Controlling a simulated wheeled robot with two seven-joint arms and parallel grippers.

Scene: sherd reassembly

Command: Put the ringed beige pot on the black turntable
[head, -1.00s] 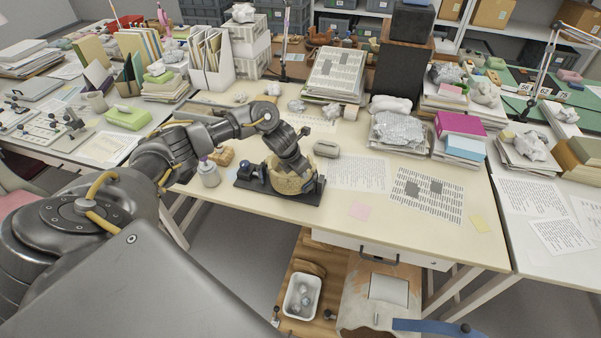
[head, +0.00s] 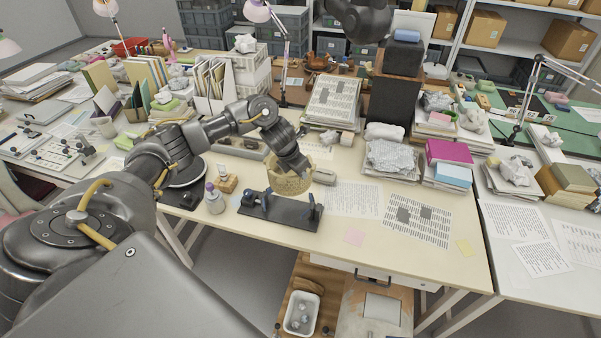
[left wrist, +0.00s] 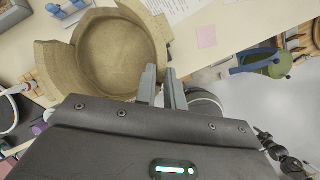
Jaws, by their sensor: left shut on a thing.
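In the left wrist view, the pot (left wrist: 115,52) is seen from above, open and empty. The left fingers (left wrist: 162,88) are shut on its wall, at the side nearest the camera. A black round disc with a pale edge (head: 186,171), which looks like the turntable, lies to the left on the desk, partly hidden by my left arm. My right gripper is not in view.
A bottle (head: 214,199) and a small wooden block (head: 227,184) stand between the disc and the stand. Printed sheets (head: 418,219) lie farther right. The desk's front strip is mostly clear.

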